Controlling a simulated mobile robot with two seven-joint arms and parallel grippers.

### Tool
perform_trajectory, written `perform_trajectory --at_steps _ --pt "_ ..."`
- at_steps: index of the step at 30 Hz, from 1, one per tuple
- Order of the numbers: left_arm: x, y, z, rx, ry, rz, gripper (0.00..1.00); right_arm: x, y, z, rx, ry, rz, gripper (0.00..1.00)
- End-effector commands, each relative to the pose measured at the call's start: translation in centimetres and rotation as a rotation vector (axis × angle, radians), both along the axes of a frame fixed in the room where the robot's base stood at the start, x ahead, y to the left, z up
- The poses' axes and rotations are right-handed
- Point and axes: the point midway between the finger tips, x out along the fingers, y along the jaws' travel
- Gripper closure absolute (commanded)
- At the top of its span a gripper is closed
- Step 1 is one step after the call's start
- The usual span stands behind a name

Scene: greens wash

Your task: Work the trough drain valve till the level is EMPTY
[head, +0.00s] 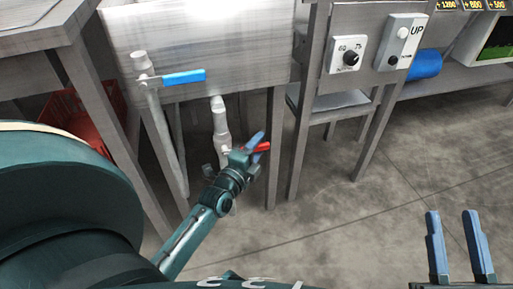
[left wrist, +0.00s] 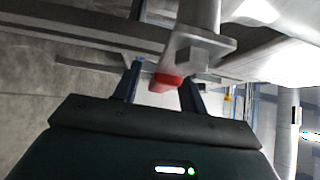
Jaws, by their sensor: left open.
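The metal trough (head: 200,40) stands at the upper left of the head view, with white pipes (head: 219,115) below it. A red valve handle (head: 263,147) is on the low pipe under the trough. My left gripper (head: 250,143) is open at the red handle. In the left wrist view, the red handle (left wrist: 167,81) lies between the spread fingers of my left gripper (left wrist: 160,85); I cannot tell whether they touch it. A second valve with a blue handle (head: 184,77) is higher up. My right gripper (head: 456,235) is open and empty at the lower right. No level reading shows.
A table leg (head: 274,150) stands close to the right of my left gripper. A red crate (head: 75,120) is under the left table. A dial panel (head: 348,55) and an UP panel (head: 402,42) are at the right, near a blue cylinder (head: 425,64). The floor (head: 350,220) is clear.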

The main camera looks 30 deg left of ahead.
Motion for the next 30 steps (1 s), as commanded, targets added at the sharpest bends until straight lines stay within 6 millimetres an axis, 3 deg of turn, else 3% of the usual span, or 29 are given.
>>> perform_trajectory --at_steps 15,30 --pt "-0.04 -0.01 -0.01 0.000 -0.001 0.000 0.99 0.00 -0.01 0.00 0.000 0.000 0.000 0.67" --pt "-0.38 0.25 0.14 -0.008 -0.011 0.000 1.00 0.00 0.01 0.11 0.000 0.002 0.000 0.67"
